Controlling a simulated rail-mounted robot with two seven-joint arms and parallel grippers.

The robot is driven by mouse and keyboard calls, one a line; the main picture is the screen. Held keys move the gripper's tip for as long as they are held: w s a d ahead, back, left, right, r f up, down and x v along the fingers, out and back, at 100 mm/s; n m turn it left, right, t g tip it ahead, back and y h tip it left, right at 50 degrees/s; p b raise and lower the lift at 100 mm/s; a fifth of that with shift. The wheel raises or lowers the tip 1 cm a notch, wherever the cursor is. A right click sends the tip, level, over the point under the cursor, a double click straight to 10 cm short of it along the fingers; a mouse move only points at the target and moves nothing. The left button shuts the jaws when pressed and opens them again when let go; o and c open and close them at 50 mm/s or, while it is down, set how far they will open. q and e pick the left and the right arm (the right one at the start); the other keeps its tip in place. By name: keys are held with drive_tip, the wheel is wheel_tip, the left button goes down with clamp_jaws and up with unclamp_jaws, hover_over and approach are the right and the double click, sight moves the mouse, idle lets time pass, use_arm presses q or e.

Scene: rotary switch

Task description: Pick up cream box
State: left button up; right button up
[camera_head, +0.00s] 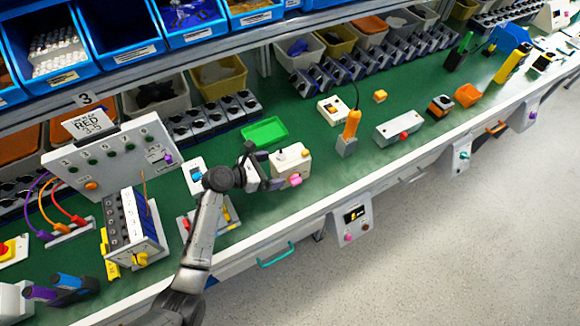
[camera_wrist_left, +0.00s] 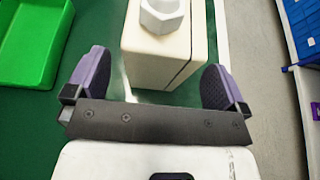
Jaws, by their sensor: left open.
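The cream box (camera_head: 291,168) stands on the green bench top, with a white knob on top and a pink part low on its front side in the head view. In the left wrist view the cream box (camera_wrist_left: 160,62) lies just ahead, with a white octagonal knob facing up. My left gripper (camera_head: 266,171) is at the box's left side in the head view. In the left wrist view the left gripper (camera_wrist_left: 157,84) is open, its purple-padded fingers spread wide on either side of the box's near end. My right gripper is not in view.
A green tray (camera_head: 264,132) lies behind the box. An orange-handled tool (camera_head: 351,125) stands to the right, near a grey box with a red button (camera_head: 399,128). A grey control panel (camera_head: 112,158) stands at the left. The bench's front edge runs close by.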

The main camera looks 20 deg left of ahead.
use_arm(q)
drive_tip(key=shift+c, duration=0.2)
drive_tip(key=c, duration=1.2)
drive_tip(key=shift+r+p, duration=0.4)
drive_tip(key=shift+r, duration=0.4)
drive_tip(key=r, duration=0.1)
drive_tip(key=d+r+p, duration=0.1)
drive_tip(key=r, duration=0.1)
drive_tip(key=shift+s+r, duration=0.1)
drive_tip(key=shift+r, duration=0.15)
drive_tip(key=d+r+p, duration=0.1)
drive_tip(key=d+r, duration=0.1)
drive_tip(key=d, duration=0.1)
drive_tip(key=s+d+r+p, duration=0.1)
drive_tip(key=d+r, duration=0.1)
drive_tip(key=d, duration=0.2)
drive_tip(key=s+d+r+p, duration=0.1)
drive_tip(key=d+r, duration=0.1)
drive_tip(key=d, duration=0.1)
drive_tip(key=shift+d, duration=0.25)
drive_tip(key=shift+w+a+p, duration=0.35)
drive_tip(key=shift+a+p, duration=0.4)
drive_tip(key=shift+a, duration=1.15)
drive_tip(key=shift+w+a+p, duration=0.4)
drive_tip(key=shift+a+p, duration=0.4)
drive_tip(key=shift+a, duration=1.15)
drive_tip(key=shift+w+a+p, duration=0.35)
drive_tip(key=shift+a+p, duration=0.4)
drive_tip(key=shift+a, duration=1.15)
